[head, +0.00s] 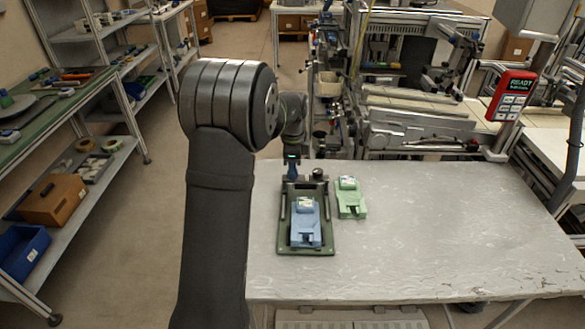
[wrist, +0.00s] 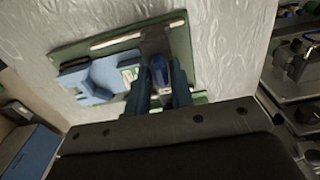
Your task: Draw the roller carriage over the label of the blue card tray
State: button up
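The blue card tray (head: 306,230) lies on a dark green fixture plate (head: 286,247); it also shows in the wrist view (wrist: 98,80). Its pale printed label (head: 305,203) is at the far end, close to the carriage, and shows partly in the wrist view (wrist: 130,75). The roller carriage, with a blue grip (wrist: 159,70), stands at the plate's far end, past the label. My gripper (wrist: 162,78) is over the carriage, pointing down, its dark blue fingers apart on either side of the grip. Contact with the grip is not clear. The roller itself is hidden.
A green card tray (head: 351,200) with a pale label lies on the table just right of the plate. A black round knob (head: 318,173) is near the plate's far right corner. Machinery stands behind. The table's right side (head: 450,230) is clear.

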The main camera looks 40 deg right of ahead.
grip_shut()
jog(key=s+a, duration=0.5)
jog(key=shift+s+a, duration=0.25)
jog(key=shift+o, duration=2.1)
grip_release()
notch_tip(320, 180, up, 18)
jog(key=shift+f, duration=0.25)
jog(key=shift+r, duration=0.15)
